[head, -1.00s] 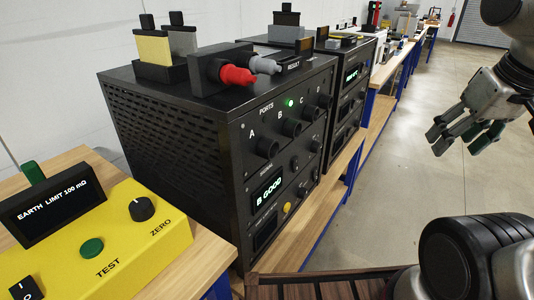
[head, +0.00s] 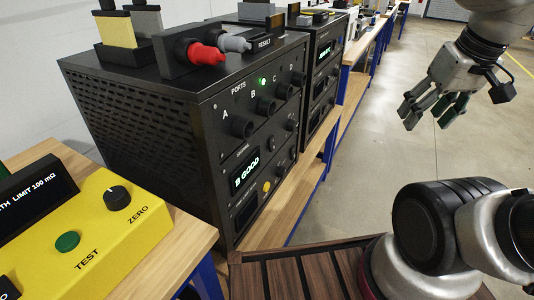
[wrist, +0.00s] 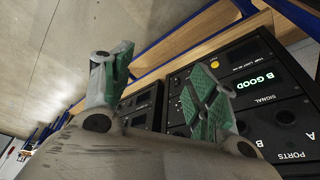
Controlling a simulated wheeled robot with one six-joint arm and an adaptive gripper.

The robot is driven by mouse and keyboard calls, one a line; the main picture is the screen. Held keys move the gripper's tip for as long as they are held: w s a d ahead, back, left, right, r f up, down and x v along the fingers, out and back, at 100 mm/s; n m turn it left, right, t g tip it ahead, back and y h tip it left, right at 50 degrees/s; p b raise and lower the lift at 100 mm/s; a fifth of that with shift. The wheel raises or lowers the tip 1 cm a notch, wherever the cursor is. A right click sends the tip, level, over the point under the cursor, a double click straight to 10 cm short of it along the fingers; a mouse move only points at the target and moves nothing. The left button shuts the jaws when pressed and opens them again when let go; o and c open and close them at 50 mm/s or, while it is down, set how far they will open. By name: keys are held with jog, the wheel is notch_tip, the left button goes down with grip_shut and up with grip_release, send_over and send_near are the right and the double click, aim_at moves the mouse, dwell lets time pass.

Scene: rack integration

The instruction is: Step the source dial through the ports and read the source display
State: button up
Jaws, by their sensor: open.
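The black rack unit (head: 150,110) stands on the bench, its front panel facing right. Its ports row carries round sockets labelled A, B, C and D, with a green light (head: 262,82) lit above B. The source display (head: 246,172) reads "B GOOD"; it also shows in the wrist view (wrist: 259,83). Small dark knobs sit on the panel's right side, but I cannot tell which is the source dial. My gripper (head: 428,112) is open and empty, in the air to the right of the rack. In the wrist view its fingers (wrist: 165,85) are spread, with the panel behind them.
A yellow tester (head: 100,230) with a black knob and green button stands at front left. Red and grey plugs (head: 207,52) sit in a holder on the rack's top. A second black unit (head: 325,70) stands behind. The floor (head: 370,140) at right is clear.

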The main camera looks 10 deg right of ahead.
aim_at(296, 127)
jog(key=w+a+f+m+g+y, duration=0.25)
jog(key=f+m+y, duration=0.2)
jog(key=f, duration=0.35)
jog(key=w+a+f+m+g+y, duration=0.1)
jog(key=w+a+f+m+y, duration=0.35)
jog(key=f, duration=0.35)
jog(key=w+a+f+m+g+y, duration=0.2)
jog(key=w+f+m+y, duration=0.15)
jog(key=f+m, duration=0.35)
jog(key=w+f+m+t+y, duration=0.2)
jog(key=w+m+t, duration=0.8)
jog(key=w, duration=0.9)
jog(key=w+a, duration=0.1)
jog(key=a, duration=0.1)
jog(key=w+a+r+t, duration=0.1)
jog(key=w+a+n+t, duration=0.1)
jog(key=w+a, duration=0.1)
jog(key=shift+a+r, duration=0.15)
jog(key=shift+a, duration=0.2)
jog(key=shift+w+a, duration=0.35)
jog(key=shift+a, duration=0.15)
jog(key=c, duration=1)
